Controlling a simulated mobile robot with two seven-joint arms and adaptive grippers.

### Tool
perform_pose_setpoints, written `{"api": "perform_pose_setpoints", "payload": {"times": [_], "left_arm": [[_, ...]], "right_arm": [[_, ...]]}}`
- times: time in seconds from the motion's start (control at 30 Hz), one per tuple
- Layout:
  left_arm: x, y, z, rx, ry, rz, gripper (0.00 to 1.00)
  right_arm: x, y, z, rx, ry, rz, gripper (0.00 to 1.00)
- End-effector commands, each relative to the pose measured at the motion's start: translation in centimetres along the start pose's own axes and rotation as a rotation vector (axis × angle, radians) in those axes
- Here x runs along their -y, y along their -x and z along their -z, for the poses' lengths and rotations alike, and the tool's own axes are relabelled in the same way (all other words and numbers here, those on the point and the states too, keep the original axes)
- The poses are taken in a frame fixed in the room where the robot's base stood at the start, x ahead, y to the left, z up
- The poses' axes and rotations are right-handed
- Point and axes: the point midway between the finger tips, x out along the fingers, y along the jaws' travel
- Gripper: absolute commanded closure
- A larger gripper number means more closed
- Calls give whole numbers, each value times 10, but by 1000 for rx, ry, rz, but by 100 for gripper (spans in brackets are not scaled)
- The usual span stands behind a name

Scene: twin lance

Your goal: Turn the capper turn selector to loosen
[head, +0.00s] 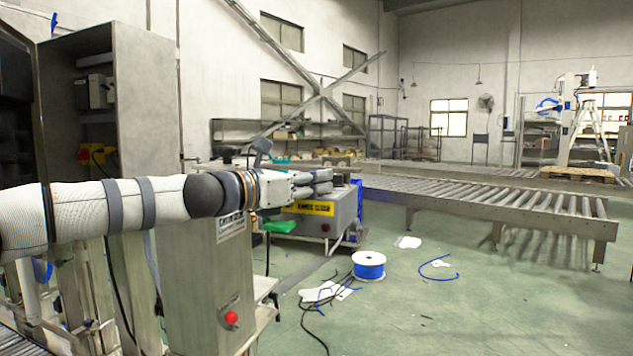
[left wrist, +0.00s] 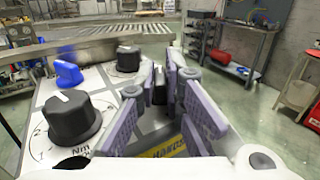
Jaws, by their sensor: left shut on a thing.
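The capper box (head: 345,212) is grey with a yellow "HANDS CLEAR" label (head: 312,207). My left gripper (head: 322,182) is at its top, arm stretched out from the left. In the left wrist view its purple-grey fingers (left wrist: 162,92) are closed around a dark knob (left wrist: 158,86), mostly hidden between them. Left of the fingers, the light panel carries a large black dial (left wrist: 74,118) marked with numbers and "Nm", a blue knob (left wrist: 68,72) and another black knob (left wrist: 127,58). My right gripper is not in view.
A roller conveyor (head: 490,200) runs behind on the right. A spool of blue hose (head: 368,265), black cable and white scraps lie on the green floor. A grey post with a red button (head: 231,318) stands front left. The floor right of the spool is mostly clear.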

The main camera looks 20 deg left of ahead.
Motion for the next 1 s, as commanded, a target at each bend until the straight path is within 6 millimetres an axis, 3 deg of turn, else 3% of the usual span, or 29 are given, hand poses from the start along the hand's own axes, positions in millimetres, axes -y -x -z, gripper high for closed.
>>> {"api": "perform_pose_setpoints", "payload": {"times": [0.03,0.1,0.43,0.57,0.8,1.0], "left_arm": [[0,0,1,-1,-1,0,84],[0,0,1,-1,-1,0,71],[0,4,0,0,0,0,71],[-1,31,-1,3,1,-1,71],[0,97,-2,5,0,-1,71],[0,118,-1,1,-1,0,71]], "right_arm": [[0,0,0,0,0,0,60],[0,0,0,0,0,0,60],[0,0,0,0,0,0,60],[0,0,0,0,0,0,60],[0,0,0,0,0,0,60],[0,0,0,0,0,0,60]]}}
